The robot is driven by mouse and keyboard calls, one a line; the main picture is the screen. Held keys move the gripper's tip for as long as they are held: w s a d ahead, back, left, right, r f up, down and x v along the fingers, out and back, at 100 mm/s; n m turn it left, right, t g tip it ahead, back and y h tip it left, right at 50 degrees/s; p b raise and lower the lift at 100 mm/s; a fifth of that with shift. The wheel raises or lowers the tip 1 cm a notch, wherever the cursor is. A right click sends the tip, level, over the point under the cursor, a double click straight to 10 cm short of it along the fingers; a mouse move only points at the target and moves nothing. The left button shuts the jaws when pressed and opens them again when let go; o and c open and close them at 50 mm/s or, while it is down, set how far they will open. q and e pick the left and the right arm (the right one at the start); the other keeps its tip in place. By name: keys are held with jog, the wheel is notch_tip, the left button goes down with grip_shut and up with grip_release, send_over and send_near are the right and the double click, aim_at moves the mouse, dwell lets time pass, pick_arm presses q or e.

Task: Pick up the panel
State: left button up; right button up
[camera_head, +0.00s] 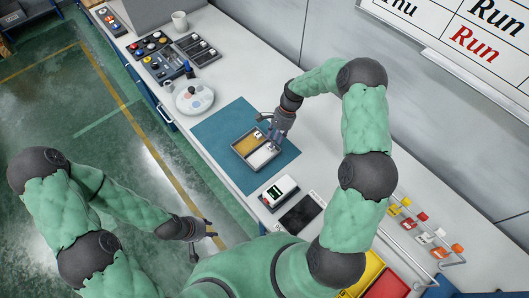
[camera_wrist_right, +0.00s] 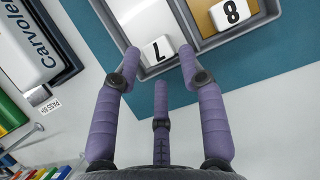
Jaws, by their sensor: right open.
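A grey two-compartment tray (camera_head: 239,154) lies on the blue mat. One compartment holds a tan panel (camera_head: 246,140), the other a white panel (camera_head: 262,156). In the right wrist view, a small white tile marked 7 (camera_wrist_right: 158,50) lies at the near end of the white panel (camera_wrist_right: 140,14). A tile marked 8 (camera_wrist_right: 229,14) lies on the tan panel (camera_wrist_right: 205,22). My right gripper (camera_head: 270,143) is open above the tray; in its wrist view its two outer fingers (camera_wrist_right: 160,62) straddle the 7 tile, holding nothing. My left gripper (camera_head: 201,240) is open and empty, away from the table.
The blue mat (camera_head: 215,134) has bare room around the tray. A white device with a dark screen (camera_head: 280,191) and a black pad (camera_head: 301,213) lie nearer me.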

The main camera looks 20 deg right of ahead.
jog(key=shift+x, duration=1.5)
jog(key=shift+a+r, duration=0.1)
jog(key=shift+c, duration=0.5)
jog(key=c, duration=0.7)
jog(key=shift+o, duration=0.2)
jog(key=shift+r, duration=0.1)
jog(key=shift+r, duration=0.15)
jog(key=shift+w+r, duration=0.1)
jog(key=shift+r, duration=0.1)
notch_tip(320, 180, up, 3)
jog(key=shift+r, duration=0.1)
grip_shut()
jog(key=s+a+r, duration=0.7)
jog(key=s+r, duration=0.2)
jog(key=s, duration=0.2)
jog(key=shift+s+a, duration=0.35)
